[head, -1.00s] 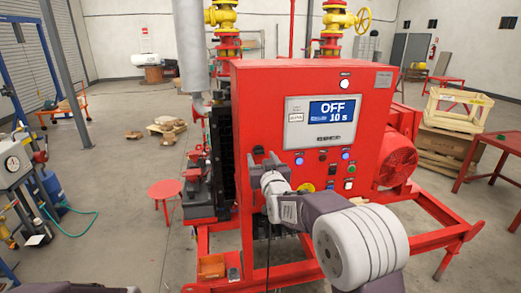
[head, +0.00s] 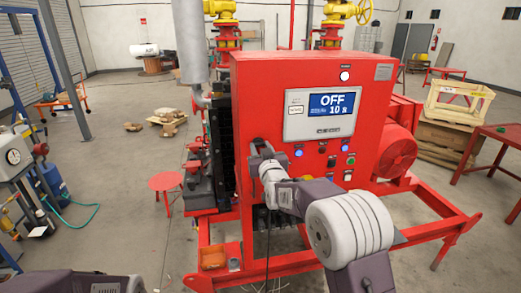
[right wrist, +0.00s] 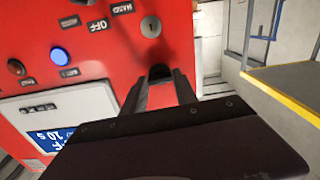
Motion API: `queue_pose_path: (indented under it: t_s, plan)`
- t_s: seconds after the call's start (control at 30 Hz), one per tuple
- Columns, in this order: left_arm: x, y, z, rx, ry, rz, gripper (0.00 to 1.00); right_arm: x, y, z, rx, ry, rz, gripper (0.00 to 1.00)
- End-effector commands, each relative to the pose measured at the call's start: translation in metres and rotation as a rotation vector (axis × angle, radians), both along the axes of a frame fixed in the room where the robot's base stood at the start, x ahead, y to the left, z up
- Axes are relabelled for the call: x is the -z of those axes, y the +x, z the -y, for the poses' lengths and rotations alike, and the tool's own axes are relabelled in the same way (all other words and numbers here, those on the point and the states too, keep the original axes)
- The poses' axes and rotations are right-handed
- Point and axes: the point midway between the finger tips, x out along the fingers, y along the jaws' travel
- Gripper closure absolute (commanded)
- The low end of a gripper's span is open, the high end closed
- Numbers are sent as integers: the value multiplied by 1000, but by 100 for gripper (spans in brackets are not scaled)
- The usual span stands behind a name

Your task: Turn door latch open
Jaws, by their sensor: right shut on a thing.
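The red control cabinet (head: 275,85) stands in the middle of the head view with its door facing me. In the right wrist view a small dark latch (right wrist: 160,72) is on the red door, between my fingertips; its lower part and turn angle are hard to see. My right gripper (head: 262,150) is at the left side of the cabinet front and mostly covers the latch there. In the right wrist view its two grey fingers (right wrist: 158,88) are shut on the latch. My left forearm shows at the lower left of the head view; the left gripper does not show.
A display (head: 320,114) reading OFF and 10 s is on the cabinet, with buttons below. A round silver lock (right wrist: 151,27) is near the latch. Red frame rails (head: 430,236) surround the base. A red stool (head: 165,182) stands left; floor there is mostly clear.

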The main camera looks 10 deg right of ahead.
Motion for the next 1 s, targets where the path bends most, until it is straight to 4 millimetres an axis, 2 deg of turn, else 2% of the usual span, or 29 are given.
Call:
queue_pose_path:
  t_s: [0.17, 0.5, 1.0]
  plan:
    - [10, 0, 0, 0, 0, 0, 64, 2, 0, 0, 0, -104, 5, 100]
    - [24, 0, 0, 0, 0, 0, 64, 2, 0, 0, 0, -417, 16, 100]
    - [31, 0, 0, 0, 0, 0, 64, 1, 0, 0, -1, -890, 32, 100]
